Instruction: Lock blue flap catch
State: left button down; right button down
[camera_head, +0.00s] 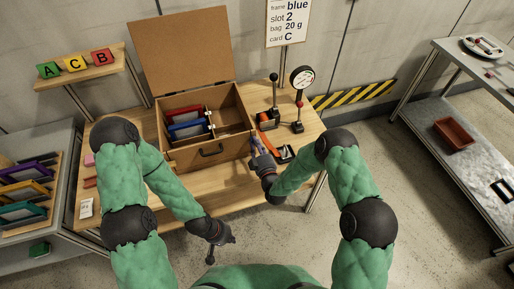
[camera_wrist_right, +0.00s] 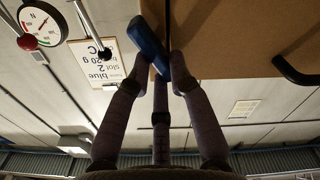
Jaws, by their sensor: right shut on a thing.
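A small blue flap-like piece (camera_wrist_right: 150,45) sits between the fingertips of my right gripper (camera_wrist_right: 160,68), beside the wooden box wall. In the head view my right gripper (camera_head: 259,151) is at the box's right front corner. Whether the blue piece is fixed to the box is hidden. The wooden box (camera_head: 232,146) stands on the table with its lid (camera_head: 185,50) raised. Inside are a blue frame (camera_head: 188,130) and a red-edged frame (camera_head: 183,116).
A gauge (camera_head: 302,78) on a stand and a black lever (camera_head: 274,90) stand right of the box. A small tray (camera_head: 283,154) lies near my right gripper. A sign (camera_head: 289,20) hangs behind. Coloured frames (camera_head: 25,192) lie on the left bench. A metal table (camera_head: 470,150) stands far right.

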jog(key=n+b, duration=0.3)
jog(key=n, duration=0.1)
jog(key=f+n+b, duration=0.1)
jog(key=n+b, duration=0.2)
jog(key=n, duration=0.1)
jog(key=a+n+b, duration=0.1)
jog(key=n+b, duration=0.2)
jog(key=n, duration=0.1)
jog(key=shift+s+a+f, duration=0.1)
jog(key=shift+s+f, duration=0.05)
jog(key=shift+s, duration=0.05)
dwell(0.5)
jog(key=c, duration=1.1)
grip_release()
jog(key=v, duration=1.2)
